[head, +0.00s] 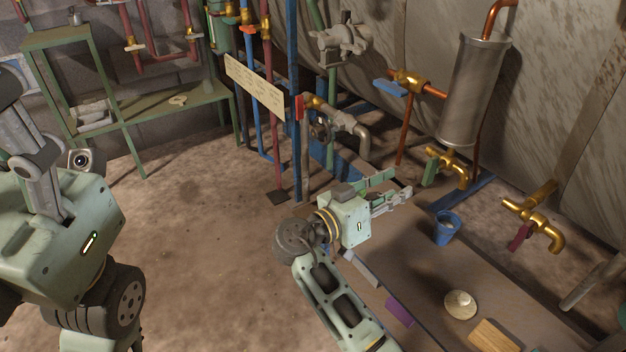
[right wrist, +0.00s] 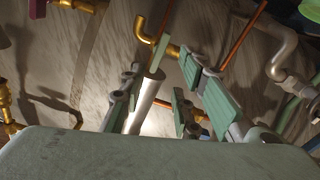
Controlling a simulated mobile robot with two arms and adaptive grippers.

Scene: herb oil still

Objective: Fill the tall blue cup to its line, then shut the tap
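The blue cup (head: 445,233) stands upright on the brown bench, with a small pale patch on it. I cannot make out a fill line or liquid level. A brass tap (head: 458,168) with a green handle (head: 430,173) hangs above it under the metal cylinder; this tap (right wrist: 163,44) also shows in the right wrist view. I cannot tell whether its spout is directly over the cup. My right gripper (head: 401,188) is open and empty, left of the cup and below the green handle. My left gripper (head: 38,165) is at the left edge, its fingertips unclear.
Another brass tap (head: 535,222) with a dark red handle is at right. A blue-handled valve (head: 392,88) sits beside the metal cylinder (head: 475,90). The bench (head: 425,275) holds a round tan disc (head: 459,311), a wooden block (head: 493,336) and a purple block (head: 400,311). Floor at left is clear.

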